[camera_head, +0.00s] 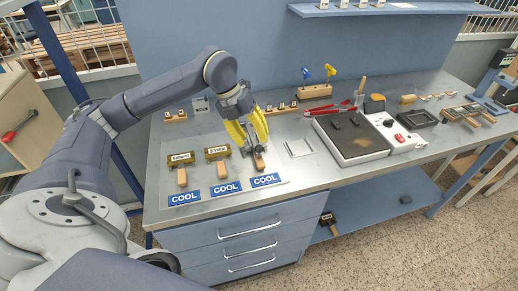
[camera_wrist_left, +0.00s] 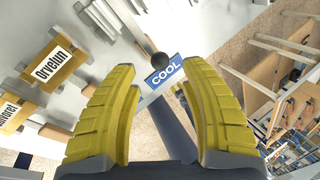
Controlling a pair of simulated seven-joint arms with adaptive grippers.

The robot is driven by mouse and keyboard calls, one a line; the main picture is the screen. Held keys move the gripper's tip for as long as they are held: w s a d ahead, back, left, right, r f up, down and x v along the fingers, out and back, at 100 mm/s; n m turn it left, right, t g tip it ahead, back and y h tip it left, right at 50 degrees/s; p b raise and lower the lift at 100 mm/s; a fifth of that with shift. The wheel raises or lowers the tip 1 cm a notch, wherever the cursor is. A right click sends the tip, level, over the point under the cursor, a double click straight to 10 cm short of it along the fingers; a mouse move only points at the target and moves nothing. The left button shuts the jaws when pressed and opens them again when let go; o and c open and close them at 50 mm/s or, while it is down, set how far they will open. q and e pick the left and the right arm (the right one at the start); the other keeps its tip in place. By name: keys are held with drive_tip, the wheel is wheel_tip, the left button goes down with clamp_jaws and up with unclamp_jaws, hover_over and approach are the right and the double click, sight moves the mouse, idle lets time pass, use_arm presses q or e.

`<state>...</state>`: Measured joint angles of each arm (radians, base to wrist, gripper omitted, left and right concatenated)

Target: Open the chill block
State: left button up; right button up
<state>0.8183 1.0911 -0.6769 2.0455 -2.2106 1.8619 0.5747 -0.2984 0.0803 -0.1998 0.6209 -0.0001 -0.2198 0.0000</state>
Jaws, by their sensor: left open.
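I cannot pick out a chill block with certainty. A pale plate (camera_head: 232,193) at the front left of the bench carries blue COOL labels (camera_head: 226,188). Two brass stamps with wooden handles, one marked Orvelun (camera_head: 217,152), lie on it; Orvelun also shows in the wrist view (camera_wrist_left: 52,60). A third wooden handle (camera_head: 259,163) sits behind the right COOL label, its upper part hidden by my gripper. My left gripper (camera_head: 257,147) is open, pointing down over that spot. In the wrist view, its yellow fingers (camera_wrist_left: 158,82) are wide apart, with a dark round knob (camera_wrist_left: 158,60) beyond them.
Right of the gripper are a small pale square (camera_head: 298,148), red tongs (camera_head: 330,110) and a hot-plate-like machine (camera_head: 350,140). A wooden block (camera_head: 315,91) with blue and yellow items stands behind. Drawers (camera_head: 240,240) sit below the bench's front edge.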

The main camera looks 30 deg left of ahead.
sight(259, 149)
use_arm(q)
drive_tip(key=shift+x, duration=2.65)
drive_tip(key=shift+c, duration=0.2)
clamp_jaws()
